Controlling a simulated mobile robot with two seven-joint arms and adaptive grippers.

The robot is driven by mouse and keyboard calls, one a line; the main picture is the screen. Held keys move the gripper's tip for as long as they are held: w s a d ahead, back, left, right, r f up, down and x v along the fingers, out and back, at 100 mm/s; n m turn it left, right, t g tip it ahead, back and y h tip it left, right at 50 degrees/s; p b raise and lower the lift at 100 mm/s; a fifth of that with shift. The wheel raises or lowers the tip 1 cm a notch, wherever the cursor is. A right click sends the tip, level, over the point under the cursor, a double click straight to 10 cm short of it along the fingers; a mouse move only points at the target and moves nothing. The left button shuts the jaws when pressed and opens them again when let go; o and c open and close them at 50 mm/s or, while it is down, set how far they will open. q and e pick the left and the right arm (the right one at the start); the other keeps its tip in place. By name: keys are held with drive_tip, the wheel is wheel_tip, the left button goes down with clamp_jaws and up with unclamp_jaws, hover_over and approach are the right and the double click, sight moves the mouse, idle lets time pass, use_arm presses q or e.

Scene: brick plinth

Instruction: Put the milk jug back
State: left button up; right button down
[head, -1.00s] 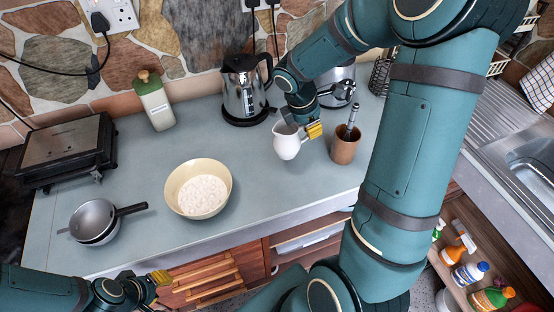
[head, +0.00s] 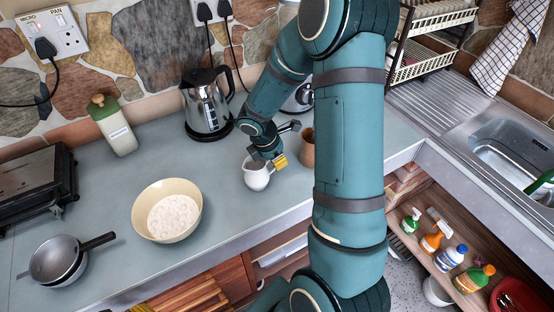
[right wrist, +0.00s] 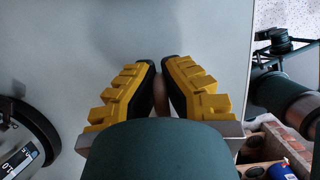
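The white milk jug (head: 256,178) is upright at the middle of the counter in the head view, right of the cream bowl. My right gripper (head: 273,161) is at the jug's right rear side, shut on it, apparently by the handle. In the right wrist view, the yellow fingers (right wrist: 160,90) are close together with a narrow pale brown strip between them; the jug's body is hidden there. I cannot tell whether its base touches the counter. Only a sliver of my left gripper (head: 141,308) shows at the bottom edge.
A cream bowl (head: 143,222) with white contents and a grey saucepan (head: 56,258) stand left. A kettle (head: 207,106), a green-and-white bottle (head: 116,130) and a grill (head: 30,185) line the back. A brown cup (head: 307,150) stands close right of the jug. The sink (head: 520,150) is far right.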

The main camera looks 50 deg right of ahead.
drive_tip(key=c, duration=1.1)
unclamp_jaws()
drive_tip(key=shift+c, duration=0.2)
drive_tip(key=shift+r, duration=0.1)
drive_tip(key=p+v, duration=0.2)
drive_tip(key=v, duration=1)
drive_tip(key=shift+a, duration=0.1)
